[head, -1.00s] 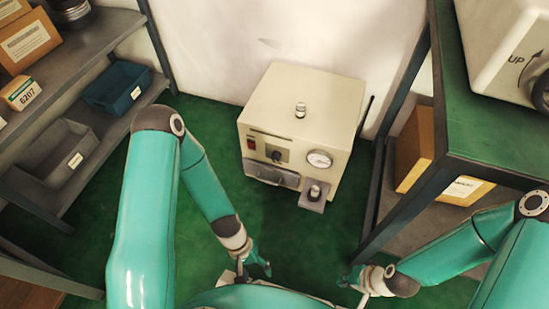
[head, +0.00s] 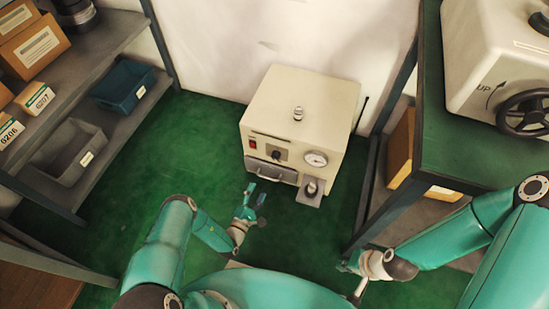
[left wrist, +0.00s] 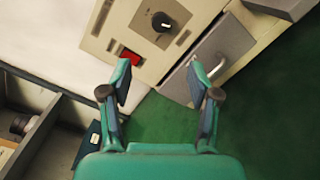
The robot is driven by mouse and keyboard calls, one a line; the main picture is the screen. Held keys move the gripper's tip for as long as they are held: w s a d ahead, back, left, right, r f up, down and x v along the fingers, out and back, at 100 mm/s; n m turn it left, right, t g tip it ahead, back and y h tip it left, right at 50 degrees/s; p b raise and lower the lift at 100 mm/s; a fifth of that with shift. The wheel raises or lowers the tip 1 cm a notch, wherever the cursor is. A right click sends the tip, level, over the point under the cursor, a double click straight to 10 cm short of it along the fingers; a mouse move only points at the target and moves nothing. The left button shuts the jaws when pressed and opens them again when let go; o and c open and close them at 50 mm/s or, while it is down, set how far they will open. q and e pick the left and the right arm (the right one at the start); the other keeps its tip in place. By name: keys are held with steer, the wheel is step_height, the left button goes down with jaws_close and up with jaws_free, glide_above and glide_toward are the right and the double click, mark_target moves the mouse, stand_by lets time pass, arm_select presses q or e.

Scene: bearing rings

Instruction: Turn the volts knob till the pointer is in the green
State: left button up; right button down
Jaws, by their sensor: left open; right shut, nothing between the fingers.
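The cream machine (head: 300,110) stands on the green floor against the wall. Its front carries a black knob (head: 277,155), a red switch (head: 253,145) and a round white gauge (head: 315,159). The gauge is too small to read its pointer or any green band. In the left wrist view the black knob (left wrist: 162,22) has a white mark and lies beyond the fingertips. My left gripper (head: 256,196) is open and empty, in front of and below the machine's drawer; it also shows in the left wrist view (left wrist: 160,70). My right gripper (head: 350,272) is shut and empty, low at the right.
A grey drawer with a handle (head: 270,174) is under the knob. A small ledge (head: 309,192) juts out below the gauge. Shelves with boxes (head: 40,98) and a blue bin (head: 122,88) stand left. A green bench (head: 470,150) with a handwheel machine stands right.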

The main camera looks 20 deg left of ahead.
mark_target(275, 158)
arm_select(q)
steer(key=w+b, duration=0.1)
steer(key=w, duration=0.4)
steer(key=w+d+b, duration=0.1)
steer(key=w+b, duration=0.1)
steer(key=w, duration=0.3)
steer(key=w+b, duration=0.1)
steer(key=w, duration=0.4)
steer(key=shift+d+b, duration=0.35)
steer(key=shift+w, duration=0.6)
steer(key=shift+d, duration=0.1)
steer(key=c, duration=1.2)
